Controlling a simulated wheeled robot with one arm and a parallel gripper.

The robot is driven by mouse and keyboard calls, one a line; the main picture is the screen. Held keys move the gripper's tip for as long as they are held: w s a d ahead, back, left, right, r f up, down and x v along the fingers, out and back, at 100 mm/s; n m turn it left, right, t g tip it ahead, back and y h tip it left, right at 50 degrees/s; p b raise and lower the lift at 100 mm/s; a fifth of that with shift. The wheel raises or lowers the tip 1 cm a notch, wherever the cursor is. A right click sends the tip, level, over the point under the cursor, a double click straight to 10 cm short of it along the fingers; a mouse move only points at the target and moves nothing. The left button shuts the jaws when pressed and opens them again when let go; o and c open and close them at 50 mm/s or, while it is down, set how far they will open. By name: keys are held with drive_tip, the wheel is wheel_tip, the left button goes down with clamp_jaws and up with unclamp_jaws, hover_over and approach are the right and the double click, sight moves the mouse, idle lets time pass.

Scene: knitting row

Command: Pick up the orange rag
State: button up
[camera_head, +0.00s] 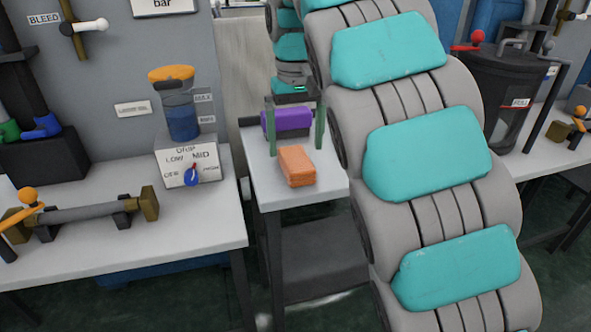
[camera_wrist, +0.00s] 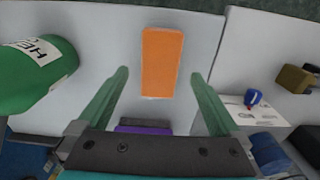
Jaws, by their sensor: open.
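The orange rag (camera_head: 297,167) is a small folded block lying flat near the front of the narrow white table (camera_head: 262,192). In the wrist view the rag (camera_wrist: 162,62) lies lengthwise, its near end between the fingertips and the rest beyond them. My gripper (camera_head: 296,150) has two green upright fingers, spread wide and empty. In the wrist view my gripper (camera_wrist: 160,76) has clear gaps on both sides of the rag and does not touch it. The height of the fingertips above the table is hard to tell.
A purple block (camera_head: 287,121) lies behind the rag, partly hidden by my gripper in the wrist view (camera_wrist: 143,129).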

sight(296, 158)
drive_tip(key=shift+w+f+b, duration=0.1)
drive_tip(key=shift+f+b, duration=0.3)
drive_tip(key=shift+f, duration=0.35)
drive_tip(key=shift+w+f+p, duration=0.1)
drive_tip(key=shift+f+p, duration=0.2)
drive_tip(key=shift+f, duration=1.25)
drive_tip(key=c, duration=1.4)
